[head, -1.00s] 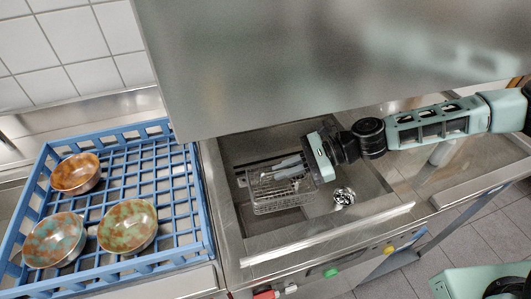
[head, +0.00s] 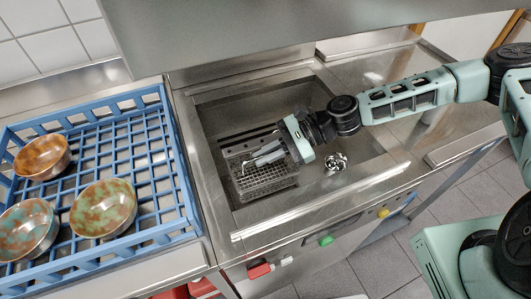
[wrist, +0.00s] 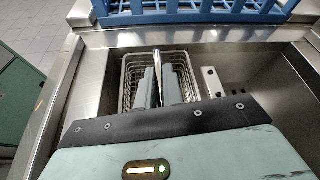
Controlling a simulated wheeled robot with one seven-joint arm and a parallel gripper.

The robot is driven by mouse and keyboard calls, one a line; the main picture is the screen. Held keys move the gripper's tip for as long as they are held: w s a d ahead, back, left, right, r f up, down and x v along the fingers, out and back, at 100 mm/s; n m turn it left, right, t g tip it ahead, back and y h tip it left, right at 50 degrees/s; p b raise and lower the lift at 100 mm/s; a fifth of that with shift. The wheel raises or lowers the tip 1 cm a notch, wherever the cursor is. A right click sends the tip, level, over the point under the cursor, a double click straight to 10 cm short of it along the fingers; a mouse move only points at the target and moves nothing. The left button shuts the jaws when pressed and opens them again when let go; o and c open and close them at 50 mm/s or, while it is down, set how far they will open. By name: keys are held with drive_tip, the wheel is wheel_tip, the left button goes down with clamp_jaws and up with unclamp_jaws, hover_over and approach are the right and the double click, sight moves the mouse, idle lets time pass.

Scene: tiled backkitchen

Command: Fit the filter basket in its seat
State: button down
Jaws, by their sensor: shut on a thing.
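The filter basket (head: 268,184) is a wire-mesh box inside the steel tank of the machine, in its left part. In the wrist view the basket (wrist: 127,80) shows around my fingers, with a shiny upright handle (wrist: 156,62) between them. My gripper (head: 267,154) reaches in from the right with its two grey fingers shut on that handle; the fingers also show in the wrist view (wrist: 159,88). The basket looks roughly level. Its underside and the seat beneath are hidden, so I cannot tell whether it rests on anything.
A round metal fitting (head: 336,161) lies on the tank floor right of the basket. A plate with holes (wrist: 212,82) stands beside the basket. A blue rack (head: 150,160) with three bowls stands left. The steel hood (head: 300,30) hangs above; the tank's front rim (head: 320,200) is near.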

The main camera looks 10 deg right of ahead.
sight(266, 175)
drive_tip(key=shift+f+b, duration=1.45)
drive_tip(key=shift+f, duration=0.5)
drive_tip(key=shift+f+b, duration=0.3)
drive_tip(key=shift+f, duration=0.45)
drive_tip(key=shift+f, duration=0.35)
drive_tip(key=c, duration=1.5)
unclamp_jaws()
drive_tip(key=shift+o, duration=0.2)
drive_tip(key=shift+d, duration=0.1)
drive_tip(key=b+v, duration=0.2)
drive_tip(key=v, duration=1.5)
drive_tip(key=shift+r, duration=0.15)
drive_tip(key=shift+d, duration=0.15)
